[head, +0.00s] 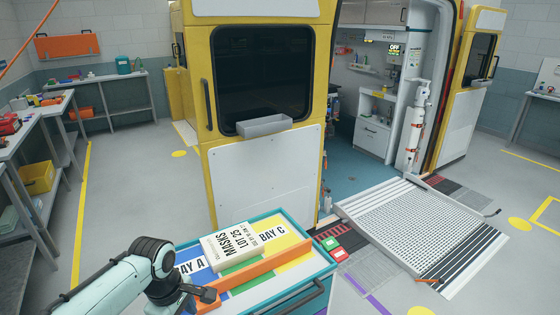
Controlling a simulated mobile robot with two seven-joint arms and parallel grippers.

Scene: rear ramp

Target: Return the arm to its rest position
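My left arm comes in from the lower left, its pale links bent at a dark joint. The dark end of the arm with my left gripper (207,294) is low over the near left corner of the teal cart (318,262). My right arm and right gripper are not in view.
An orange divider (262,266) stands along the cart top beside the box. Behind the cart is a yellow and white vehicle (262,177) with an open rear and a lowered perforated ramp (410,222). Shelving (45,205) stands at left. Grey floor between shelving and cart is clear.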

